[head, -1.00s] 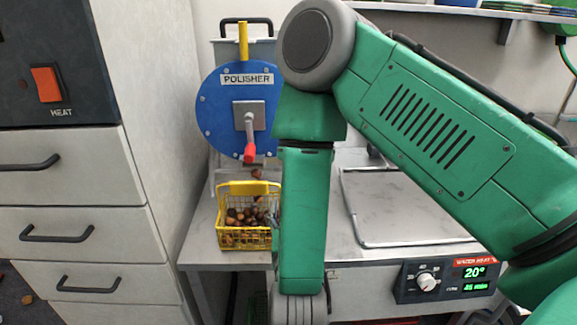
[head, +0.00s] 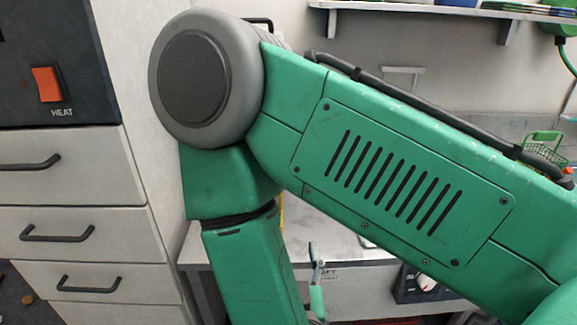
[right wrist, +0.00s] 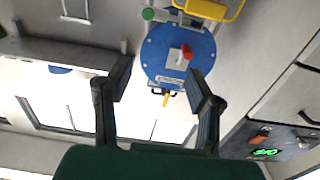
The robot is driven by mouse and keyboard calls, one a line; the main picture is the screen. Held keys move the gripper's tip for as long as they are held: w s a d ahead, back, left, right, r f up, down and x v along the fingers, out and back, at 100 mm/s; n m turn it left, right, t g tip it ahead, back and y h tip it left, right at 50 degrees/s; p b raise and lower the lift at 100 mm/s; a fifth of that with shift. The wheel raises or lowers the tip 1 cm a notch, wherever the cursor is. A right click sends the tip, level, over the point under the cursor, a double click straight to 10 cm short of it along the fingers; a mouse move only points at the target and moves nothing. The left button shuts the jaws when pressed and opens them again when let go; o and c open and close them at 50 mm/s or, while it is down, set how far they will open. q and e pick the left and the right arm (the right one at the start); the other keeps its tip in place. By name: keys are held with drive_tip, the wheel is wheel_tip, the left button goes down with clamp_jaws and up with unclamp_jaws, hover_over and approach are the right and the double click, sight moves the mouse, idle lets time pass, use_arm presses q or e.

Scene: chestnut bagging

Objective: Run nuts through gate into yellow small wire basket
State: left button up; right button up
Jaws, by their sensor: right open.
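My right arm covers the polisher and most of the yellow small wire basket in the head view; only a thin yellow sliver (head: 281,212) shows beside the arm. In the right wrist view, which looks upside down, the blue polisher disc (right wrist: 165,58) shows with its red-handled crank (right wrist: 187,53) and yellow lever (right wrist: 166,98). Part of a yellow frame (right wrist: 212,8), likely the basket's, is at the top edge. My right gripper (right wrist: 160,84) is open and empty, its fingers spread before the disc. The nuts are hidden. My left gripper is out of view.
A green-gripped lever (head: 317,298) stands at the bench front; its green end (right wrist: 148,14) appears in the wrist view. Drawers (head: 60,240) fill the left. A green wire basket (head: 546,150) is at the far right. A wall shelf (head: 430,8) hangs above.

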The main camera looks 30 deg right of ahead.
drive_tip(key=x, duration=0.9)
drive_tip(key=s+d+b+x, duration=0.1)
drive_tip(key=x, duration=0.8)
drive_tip(key=d+b+x, duration=0.1)
drive_tip(key=x, duration=0.9)
drive_tip(key=shift+s+d, duration=0.25)
drive_tip(key=shift+s, duration=0.05)
drive_tip(key=shift+w+d+f, duration=0.1)
drive_tip(key=shift+w+d, duration=0.25)
drive_tip(key=shift+a, duration=0.15)
drive_tip(key=shift+a, duration=0.15)
